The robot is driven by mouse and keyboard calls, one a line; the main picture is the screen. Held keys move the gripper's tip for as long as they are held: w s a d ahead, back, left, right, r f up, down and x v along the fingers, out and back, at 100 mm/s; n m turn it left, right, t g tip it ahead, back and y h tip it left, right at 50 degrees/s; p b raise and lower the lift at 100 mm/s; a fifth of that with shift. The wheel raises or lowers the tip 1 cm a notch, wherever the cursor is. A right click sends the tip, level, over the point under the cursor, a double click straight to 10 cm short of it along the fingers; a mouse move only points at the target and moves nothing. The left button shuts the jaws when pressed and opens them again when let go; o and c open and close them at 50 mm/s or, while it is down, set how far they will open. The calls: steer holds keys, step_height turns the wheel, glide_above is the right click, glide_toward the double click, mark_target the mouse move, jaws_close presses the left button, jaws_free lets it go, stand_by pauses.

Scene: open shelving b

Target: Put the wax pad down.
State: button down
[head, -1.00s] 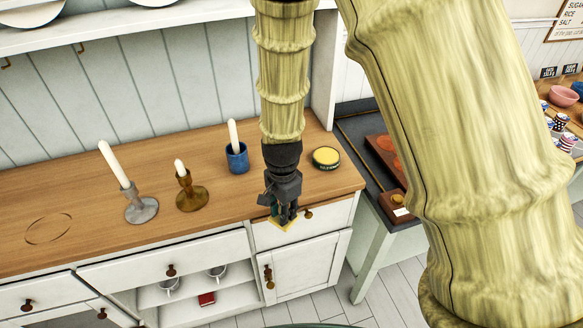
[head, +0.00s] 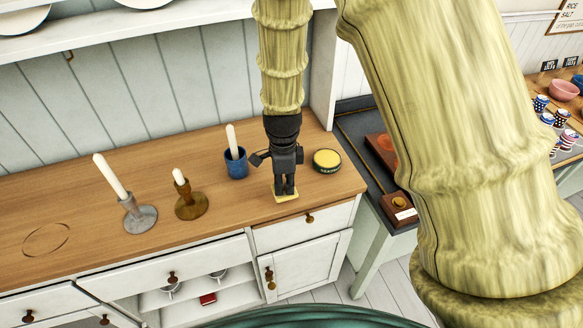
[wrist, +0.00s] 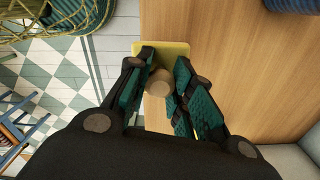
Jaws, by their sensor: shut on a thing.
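The wax pad (head: 287,197) is a yellow square at the front part of the wooden counter top (head: 100,222). In the wrist view the pad (wrist: 176,48) carries a round wooden knob (wrist: 158,82). My gripper (head: 285,188) points down and is shut on the knob, with a finger on each side of it. The pad is at or just above the wood; I cannot tell whether it touches. Part of it is hidden behind my fingers.
A round tin (head: 327,160) with a yellow top stands to the right of the gripper. A blue cup (head: 236,164) with a candle stands to the left. A brass candlestick (head: 189,205) and a grey candlestick (head: 140,217) are farther left. The counter's front edge is close.

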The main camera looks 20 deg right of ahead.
steer(key=w+d+p, duration=0.1)
steer(key=w, duration=0.1)
steer(key=w+d, duration=0.2)
steer(key=w+d+p, duration=0.1)
steer(key=w, duration=0.1)
steer(key=shift+w+d+f+p, duration=0.2)
steer(key=shift+w+f+p, duration=0.1)
steer(key=shift+w+f, duration=0.1)
steer(key=shift+f+p, duration=1)
steer(key=shift+f, duration=0.7)
steer(key=shift+f, duration=0.2)
steer(key=c, duration=1.3)
jaws_free()
steer(key=shift+o, duration=0.2)
step_height(320, 180, up, 12)
steer(key=b, duration=0.4)
steer(key=shift+r+b, duration=0.2)
steer(key=shift+b, duration=0.1)
